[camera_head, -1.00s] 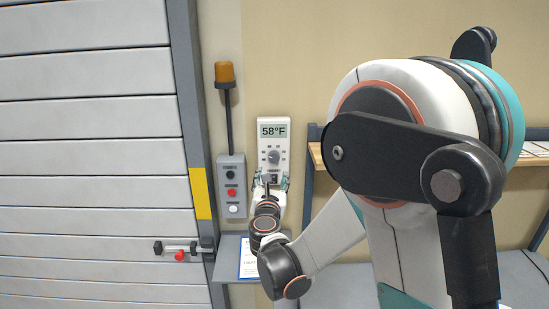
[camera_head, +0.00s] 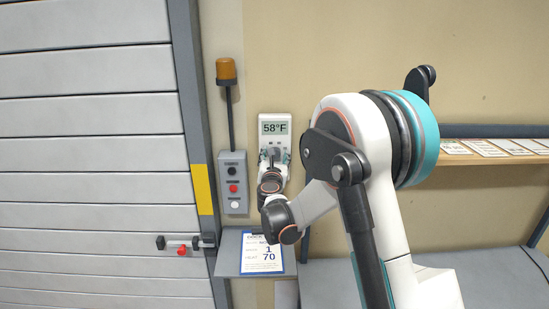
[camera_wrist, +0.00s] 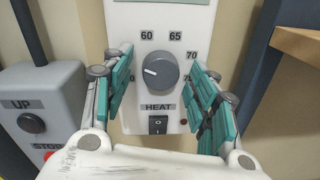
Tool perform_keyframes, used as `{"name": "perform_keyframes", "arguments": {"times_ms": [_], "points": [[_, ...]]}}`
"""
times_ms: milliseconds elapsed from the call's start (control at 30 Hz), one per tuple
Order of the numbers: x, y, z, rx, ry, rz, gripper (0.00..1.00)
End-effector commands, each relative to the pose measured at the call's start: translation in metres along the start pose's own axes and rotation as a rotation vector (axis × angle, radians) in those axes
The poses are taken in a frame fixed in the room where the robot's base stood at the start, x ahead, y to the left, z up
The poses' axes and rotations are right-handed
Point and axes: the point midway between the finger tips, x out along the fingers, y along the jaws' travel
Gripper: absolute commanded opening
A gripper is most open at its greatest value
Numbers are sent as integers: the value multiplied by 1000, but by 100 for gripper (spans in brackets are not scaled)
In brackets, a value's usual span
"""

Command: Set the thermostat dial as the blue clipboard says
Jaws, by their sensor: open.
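The white thermostat (camera_head: 275,128) is on the wall, its display reading 58°F. Its round grey dial (camera_wrist: 160,71) has a pale mark pointing left and slightly up. Labels 60, 65 and 70 show around it; others are partly hidden by my fingers. A HEAT rocker switch (camera_wrist: 158,124) is below the dial. The blue clipboard (camera_head: 262,262) lies on the small grey shelf; its sheet shows 1 and a large 70, with small words unclear. My gripper (camera_wrist: 163,70) is open, with teal fingers on either side of the dial; I see gaps to it. It also shows in the head view (camera_head: 274,156).
A grey button box (camera_head: 232,183) with UP and STOP labels is close left of the thermostat, under an orange lamp (camera_head: 226,70). A shutter door (camera_head: 90,140) is further left. A wooden shelf (camera_head: 470,155) with papers is at right.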

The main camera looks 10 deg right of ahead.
Motion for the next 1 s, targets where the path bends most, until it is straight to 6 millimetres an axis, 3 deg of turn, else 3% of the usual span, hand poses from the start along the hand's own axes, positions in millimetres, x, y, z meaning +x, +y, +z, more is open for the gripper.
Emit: {"name": "perform_keyframes", "arguments": {"times_ms": [167,367,733,1000], "points": [[0,0,0,0,0,0,54],[0,0,0,0,0,0,10],[0,0,0,29,2,-1,9],[0,0,-2,175,12,-3,9]]}}
